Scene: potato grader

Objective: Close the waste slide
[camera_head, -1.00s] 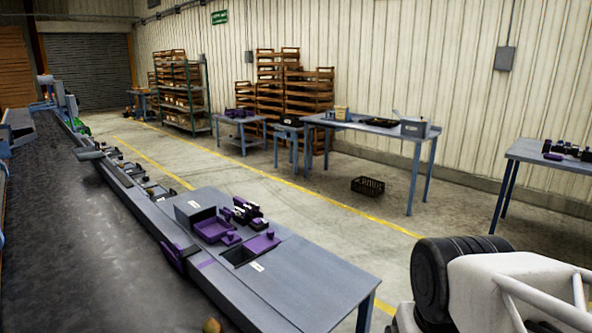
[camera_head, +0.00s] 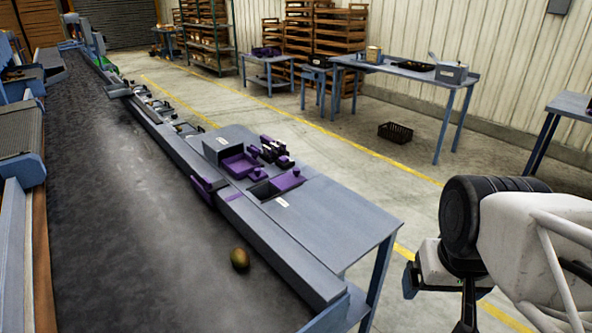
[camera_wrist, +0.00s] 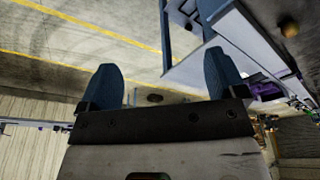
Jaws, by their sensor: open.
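On the grey side table, a purple sliding plate with a knob (camera_head: 287,180) sits at the right of a dark rectangular opening (camera_head: 262,190), which is partly uncovered. A small white label lies in front of it; I cannot read it, so I cannot be sure this plate is the waste slide. My gripper (camera_wrist: 163,82) is open and empty, with its two blue fingers wide apart. In the head view it hangs to the right of the table, well apart from the plate. Purple parts show small at the right of the wrist view (camera_wrist: 266,90).
A grey box with a purple tray (camera_head: 240,165) and several purple and black parts stand behind the plate. A purple gate (camera_head: 208,190) is on the conveyor's edge. A potato (camera_head: 240,259) lies on the dark belt (camera_head: 140,220). The table's near half (camera_head: 335,220) is clear.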

